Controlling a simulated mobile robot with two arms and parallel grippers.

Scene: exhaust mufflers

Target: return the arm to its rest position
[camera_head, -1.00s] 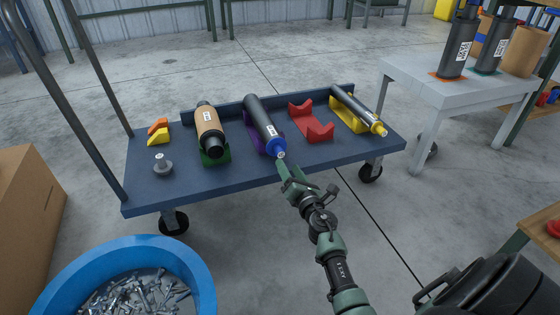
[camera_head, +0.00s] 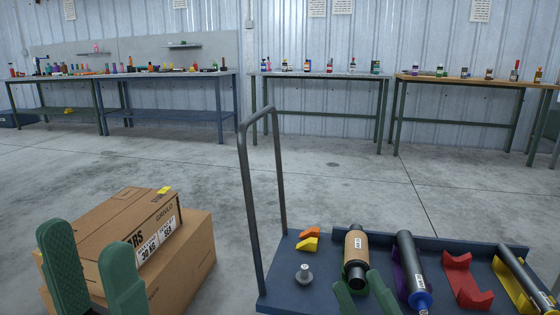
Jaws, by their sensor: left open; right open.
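My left gripper (camera_head: 90,240) is at the lower left, its two green fingers apart and empty, in front of the cardboard boxes. My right gripper (camera_head: 360,290) shows at the bottom edge, its green fingers apart, overlapping in view the near end of a tan and black muffler (camera_head: 355,245). The muffler lies on the blue cart (camera_head: 285,285). Next to it a dark muffler with a blue end (camera_head: 411,265) rests in a purple cradle (camera_head: 399,280).
Orange and yellow blocks (camera_head: 308,241) and a grey knob-like part (camera_head: 304,275) are on the cart's left. The cart handle (camera_head: 249,190) stands upright. Stacked boxes (camera_head: 190,260) are left.

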